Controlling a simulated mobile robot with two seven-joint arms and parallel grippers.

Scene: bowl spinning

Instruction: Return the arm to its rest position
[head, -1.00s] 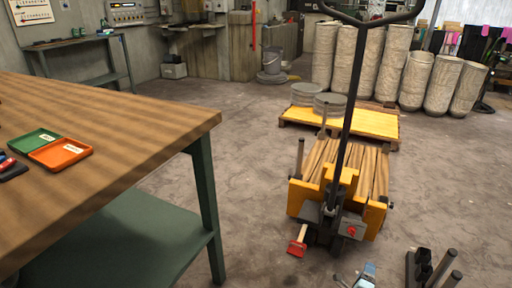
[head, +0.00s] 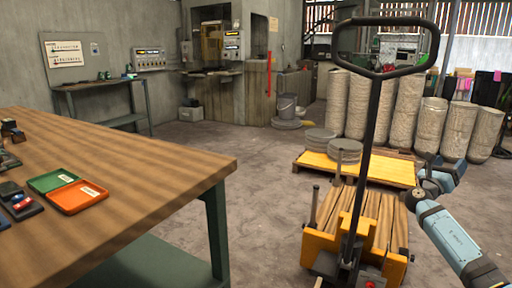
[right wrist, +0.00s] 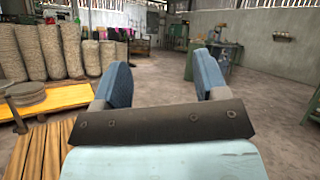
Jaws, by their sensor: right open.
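My right arm comes in from the lower right of the head view, light blue with dark joints. My right gripper (head: 440,172) is raised beside the pallet jack's handle and the stacked planks. In the right wrist view its two blue fingers (right wrist: 163,78) stand wide apart with nothing between them. My left gripper is in neither view.
A wooden workbench (head: 140,150) with a green tray (head: 52,181) and an orange tray (head: 78,197) fills the left. A yellow pallet jack (head: 330,248) with a tall black handle (head: 372,130) stands close to my right arm. Tall wrapped rolls (head: 394,110) line the back.

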